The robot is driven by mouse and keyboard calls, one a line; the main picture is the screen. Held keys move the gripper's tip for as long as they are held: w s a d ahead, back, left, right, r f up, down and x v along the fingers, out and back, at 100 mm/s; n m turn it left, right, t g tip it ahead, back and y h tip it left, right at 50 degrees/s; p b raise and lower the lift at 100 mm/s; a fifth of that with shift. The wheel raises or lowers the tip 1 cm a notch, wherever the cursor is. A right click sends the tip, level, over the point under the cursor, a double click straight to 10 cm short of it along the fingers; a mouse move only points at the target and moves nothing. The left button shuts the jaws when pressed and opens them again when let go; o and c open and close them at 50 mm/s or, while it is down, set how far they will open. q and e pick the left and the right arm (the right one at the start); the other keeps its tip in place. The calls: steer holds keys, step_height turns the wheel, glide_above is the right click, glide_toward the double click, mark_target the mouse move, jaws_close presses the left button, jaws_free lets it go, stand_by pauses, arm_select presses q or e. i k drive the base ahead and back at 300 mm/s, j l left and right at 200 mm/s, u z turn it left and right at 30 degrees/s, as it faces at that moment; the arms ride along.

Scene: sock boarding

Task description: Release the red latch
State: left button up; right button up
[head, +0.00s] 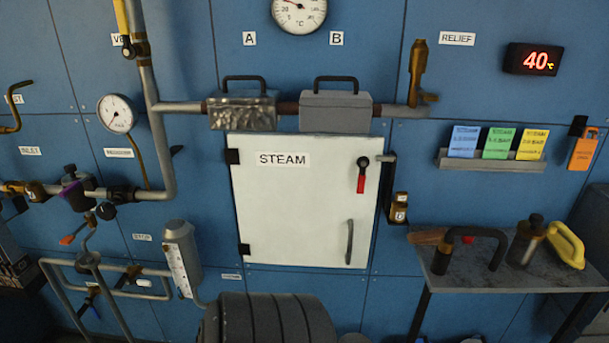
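The red latch (361,183) is a short lever with a black pivot and a red grip. It hangs straight down near the upper right edge of the white door (290,205), which is labelled STEAM. The door looks shut, with dark hinges on its left edge and a grey vertical handle (349,242) at its lower right. A small grey metal piece (385,158) sits just right of the latch's pivot. Neither of my grippers is in view, and nothing touches the latch.
Pipes and a gauge (117,114) stand left of the door. Two handled covers (336,111) sit on the pipe above it. A brass padlock-like fitting (399,208) is right of the door. A shelf (510,271) with tools juts out at lower right. The space before the latch looks clear.

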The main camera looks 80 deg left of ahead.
mark_target(363, 162)
steer(key=u, duration=2.05)
